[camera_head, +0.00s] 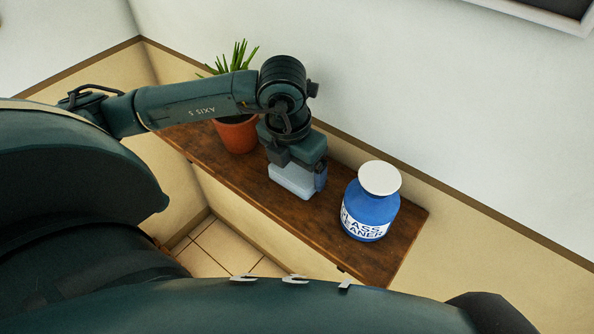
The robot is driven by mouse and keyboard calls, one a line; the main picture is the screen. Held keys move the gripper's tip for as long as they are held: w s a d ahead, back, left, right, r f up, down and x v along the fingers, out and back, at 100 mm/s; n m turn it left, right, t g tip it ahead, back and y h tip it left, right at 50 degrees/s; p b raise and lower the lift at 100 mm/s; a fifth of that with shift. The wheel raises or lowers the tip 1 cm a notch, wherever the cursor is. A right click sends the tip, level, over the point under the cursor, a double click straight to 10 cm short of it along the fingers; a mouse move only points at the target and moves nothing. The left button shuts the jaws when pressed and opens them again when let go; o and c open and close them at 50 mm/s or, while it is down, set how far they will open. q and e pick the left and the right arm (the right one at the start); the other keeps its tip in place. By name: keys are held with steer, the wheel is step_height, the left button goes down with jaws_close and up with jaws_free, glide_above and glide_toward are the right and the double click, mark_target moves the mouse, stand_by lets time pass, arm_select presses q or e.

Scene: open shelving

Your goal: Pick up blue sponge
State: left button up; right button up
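The blue sponge (291,181) is a pale blue block on the brown wooden shelf, between a potted plant and a blue bottle. My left gripper (298,168) reaches down over it from above, with its fingers at the sponge's sides. The gripper body hides the sponge's upper part. I cannot tell whether the fingers press on the sponge or stand slightly apart from it. My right gripper is not in view.
A blue glass cleaner bottle (367,209) with a white cap stands just right of the sponge. A potted plant (238,132) stands to the left, partly behind my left arm. The narrow wooden shelf (408,225) runs along the wall, with bare wood at its right end.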

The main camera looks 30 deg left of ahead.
arm_select(q)
steer(key=c, duration=0.4)
